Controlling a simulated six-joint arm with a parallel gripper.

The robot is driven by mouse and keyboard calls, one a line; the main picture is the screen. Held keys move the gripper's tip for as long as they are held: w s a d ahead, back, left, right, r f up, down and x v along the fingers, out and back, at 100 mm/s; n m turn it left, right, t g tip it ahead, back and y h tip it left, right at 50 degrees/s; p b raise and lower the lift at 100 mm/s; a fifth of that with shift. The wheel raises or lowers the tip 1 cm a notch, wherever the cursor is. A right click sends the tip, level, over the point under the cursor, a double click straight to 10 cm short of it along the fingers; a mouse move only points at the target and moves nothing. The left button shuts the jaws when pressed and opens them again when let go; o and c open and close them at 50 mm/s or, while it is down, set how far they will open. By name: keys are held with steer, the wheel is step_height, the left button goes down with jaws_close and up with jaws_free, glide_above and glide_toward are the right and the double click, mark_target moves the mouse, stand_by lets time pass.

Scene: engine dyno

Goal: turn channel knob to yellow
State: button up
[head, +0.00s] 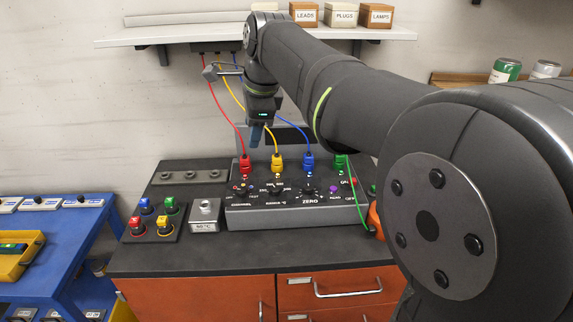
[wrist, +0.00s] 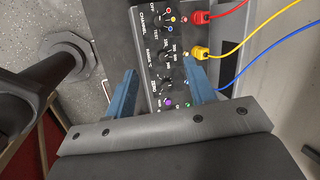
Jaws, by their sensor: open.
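The channel knob (head: 243,190) is a small dark knob at the left end of the sloped grey instrument panel (head: 290,215). In the wrist view the channel knob (wrist: 159,18) is at the top, with coloured dots, OFF and TEST marked around it. Where its pointer stands is too small to tell. My gripper (head: 257,135) hangs above and behind the panel, apart from the knobs. In the wrist view my gripper (wrist: 160,68) has its two blue fingers spread wide with nothing held. The channel knob lies beyond the fingertips.
Red (head: 245,165), yellow (head: 277,162), blue (head: 308,162) and green plugs with cables stand along the panel's back edge. The range knob (head: 275,190) and zero knob (head: 309,191) sit right of the channel knob. A block of coloured buttons (head: 155,222) stands left. A shelf (head: 180,35) hangs above.

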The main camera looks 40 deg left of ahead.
steer(key=a+n, duration=0.1)
steer(key=n, duration=0.3)
steer(key=n+g+h, duration=0.1)
steer(key=n+h, duration=0.3)
steer(key=n, duration=2.6)
glide_above(242, 189)
step_height(242, 189, down, 6)
step_height(242, 189, down, 16)
steer(key=shift+s+f, duration=0.1)
steer(key=shift+s, duration=0.05)
steer(key=c, duration=1)
